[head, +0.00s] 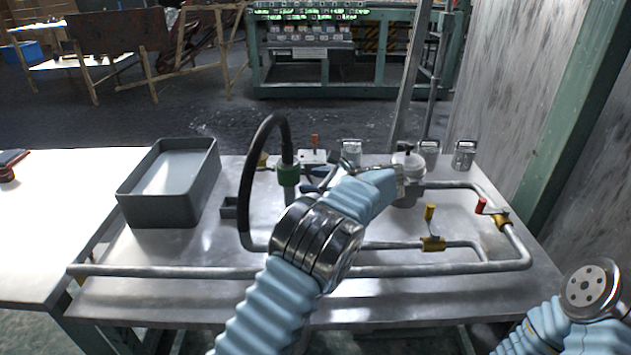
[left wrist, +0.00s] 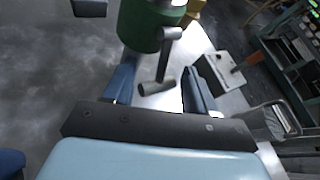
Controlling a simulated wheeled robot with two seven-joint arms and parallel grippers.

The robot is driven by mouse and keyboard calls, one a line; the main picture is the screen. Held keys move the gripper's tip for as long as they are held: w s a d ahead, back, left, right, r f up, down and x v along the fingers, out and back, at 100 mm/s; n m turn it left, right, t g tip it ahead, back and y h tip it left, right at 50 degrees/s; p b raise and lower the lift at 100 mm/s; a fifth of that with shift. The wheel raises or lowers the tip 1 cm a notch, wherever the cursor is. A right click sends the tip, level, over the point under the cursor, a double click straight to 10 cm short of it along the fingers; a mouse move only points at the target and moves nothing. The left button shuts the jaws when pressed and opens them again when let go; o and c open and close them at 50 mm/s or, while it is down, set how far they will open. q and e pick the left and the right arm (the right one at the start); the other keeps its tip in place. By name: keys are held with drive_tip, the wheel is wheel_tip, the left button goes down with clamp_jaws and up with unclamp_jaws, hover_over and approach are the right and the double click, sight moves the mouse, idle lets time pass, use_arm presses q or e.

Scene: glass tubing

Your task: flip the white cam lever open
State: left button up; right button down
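The cam lever shows pale grey-white in the left wrist view (left wrist: 164,62). It hangs from a green coupling (left wrist: 147,25) and ends in a short round handle. My left gripper (left wrist: 162,98) has its two blue fingers apart, one on each side of the handle, with a visible gap. In the head view the green coupling (head: 288,175) joins a black hose, and my left gripper (head: 314,181) reaches it from the right. The lever is hard to make out there. My right arm shows at the lower right; its gripper is out of view.
The black hose (head: 245,190) arches left of the coupling. A grey bin (head: 128,210) stands on the left of the metal table. A white block with an orange knob (head: 313,157) is behind the coupling. Metal pipes with yellow (head: 430,212) and red (head: 481,205) valve handles run across the right side.

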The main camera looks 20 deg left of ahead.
use_arm(q)
drive_tip(key=c, duration=0.4)
drive_tip(key=shift+r, duration=0.1)
drive_tip(key=shift+w+d+r+n+h+p, duration=0.1)
drive_tip(key=shift+d+r+n+h+p, duration=0.1)
drive_tip(key=shift+r+n+h+p, duration=0.35)
drive_tip(key=shift+d+r+h+p, duration=0.15)
drive_tip(key=shift+h+p, duration=0.25)
drive_tip(key=shift+h, duration=0.45)
drive_tip(key=r+n+h, duration=0.1)
drive_tip(key=h, duration=0.1)
drive_tip(key=r+n+t+h, duration=0.1)
drive_tip(key=h, duration=0.2)
drive_tip(key=r+n+h, duration=0.1)
drive_tip(key=h, duration=0.1)
drive_tip(key=shift+w+d+t+h, duration=0.15)
drive_tip(key=shift+d+t+h, duration=0.1)
drive_tip(key=shift+t+h, duration=0.05)
drive_tip(key=shift+r, duration=0.15)
drive_tip(key=o, duration=1)
drive_tip(key=shift+c, duration=0.2)
